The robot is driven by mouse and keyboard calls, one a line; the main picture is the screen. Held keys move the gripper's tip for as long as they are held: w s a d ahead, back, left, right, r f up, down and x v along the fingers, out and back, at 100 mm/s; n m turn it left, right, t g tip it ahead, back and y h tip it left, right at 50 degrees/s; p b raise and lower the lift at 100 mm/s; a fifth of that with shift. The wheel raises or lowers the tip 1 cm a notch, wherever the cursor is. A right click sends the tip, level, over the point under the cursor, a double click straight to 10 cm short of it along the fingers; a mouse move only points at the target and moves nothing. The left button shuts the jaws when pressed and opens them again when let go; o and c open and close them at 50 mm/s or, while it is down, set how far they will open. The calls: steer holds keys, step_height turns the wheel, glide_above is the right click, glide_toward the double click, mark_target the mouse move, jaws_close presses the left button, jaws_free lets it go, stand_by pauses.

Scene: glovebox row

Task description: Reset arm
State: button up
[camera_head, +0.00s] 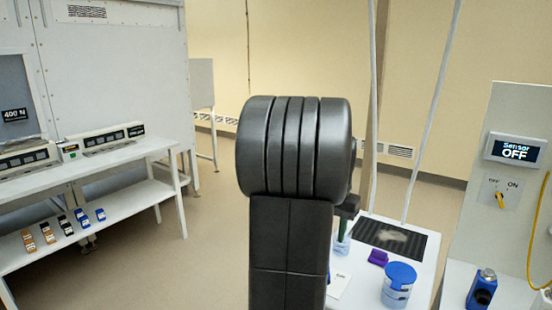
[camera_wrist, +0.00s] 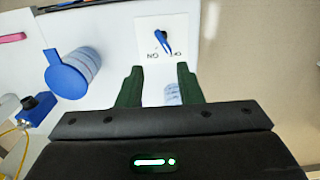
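My gripper shows in the wrist view (camera_wrist: 160,72) with its two dark green fingers apart. Nothing is clearly held between them. A small pale striped thing (camera_wrist: 172,93) shows low between the fingers; I cannot tell how far beyond them it lies. In the head view my black arm stands upright in the middle and hides most of the gripper. One green finger (camera_head: 343,224) shows at its right, over the white bench and in line with a clear container (camera_head: 340,244). Whether it touches the container cannot be told.
The white bench (camera_head: 427,272) holds a blue-lidded jar (camera_head: 398,285), a purple piece (camera_head: 378,258) and a dark mat (camera_head: 395,237). At right are a "Sensor OFF" display (camera_head: 515,150), an OFF/ON switch (camera_head: 499,199) and a blue device (camera_head: 482,291). Shelving (camera_head: 110,205) stands left; floor between is clear.

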steer(key=shift+s+a+f, duration=0.1)
steer(key=shift+s+a, duration=0.15)
steer(key=shift+s, duration=0.3)
steer(key=shift+s+a+f, duration=0.1)
steer(key=shift+s+a, duration=0.1)
steer(key=shift+s, duration=0.3)
